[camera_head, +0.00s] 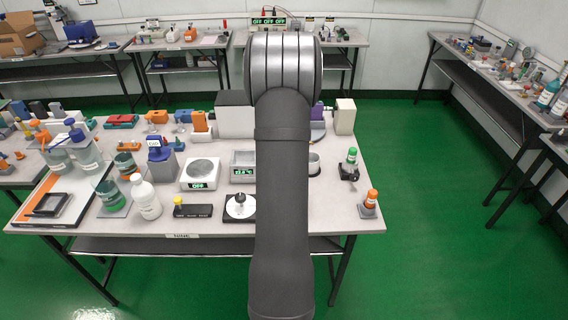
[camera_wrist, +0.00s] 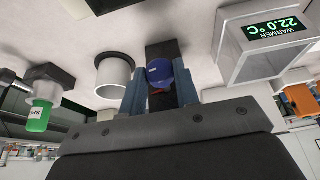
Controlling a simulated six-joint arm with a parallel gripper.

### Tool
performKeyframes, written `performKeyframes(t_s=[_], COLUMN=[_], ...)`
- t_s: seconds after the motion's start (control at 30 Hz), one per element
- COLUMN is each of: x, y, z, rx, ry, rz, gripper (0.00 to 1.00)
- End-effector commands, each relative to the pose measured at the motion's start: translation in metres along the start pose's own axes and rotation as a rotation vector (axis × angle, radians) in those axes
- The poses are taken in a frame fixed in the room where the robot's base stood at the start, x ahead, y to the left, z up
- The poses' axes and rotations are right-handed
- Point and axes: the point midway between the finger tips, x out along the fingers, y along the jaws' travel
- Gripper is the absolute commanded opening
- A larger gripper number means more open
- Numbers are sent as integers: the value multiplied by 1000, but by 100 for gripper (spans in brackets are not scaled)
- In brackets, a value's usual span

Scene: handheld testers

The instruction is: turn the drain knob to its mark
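In the wrist view a blue round knob (camera_wrist: 159,73) with a small pale label, too small to read, sits against a dark upright block (camera_wrist: 165,50). A bit of red shows beneath it. My gripper (camera_wrist: 160,88) has one grey-blue finger on each side of this knob. The fingers are very close to its sides, and I cannot tell whether they touch it. I cannot make out a mark on the knob or block. In the head view my own arm hides the gripper and knob.
A warmer (camera_wrist: 268,45) reading 22.0 °C is right of the gripper in the wrist view. A white cup-like cylinder (camera_wrist: 114,75) stands close on the left, with a green-capped bottle (camera_wrist: 40,112) beyond. The crowded bench (camera_head: 215,225) has several other devices.

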Motion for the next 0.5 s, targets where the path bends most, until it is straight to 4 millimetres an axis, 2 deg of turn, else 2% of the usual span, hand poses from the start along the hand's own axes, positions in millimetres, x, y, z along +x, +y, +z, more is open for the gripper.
performKeyframes(t_s=[0.5], x=[0], y=[3], z=[1], rx=[45], ry=[-5], rz=[-101], gripper=[6])
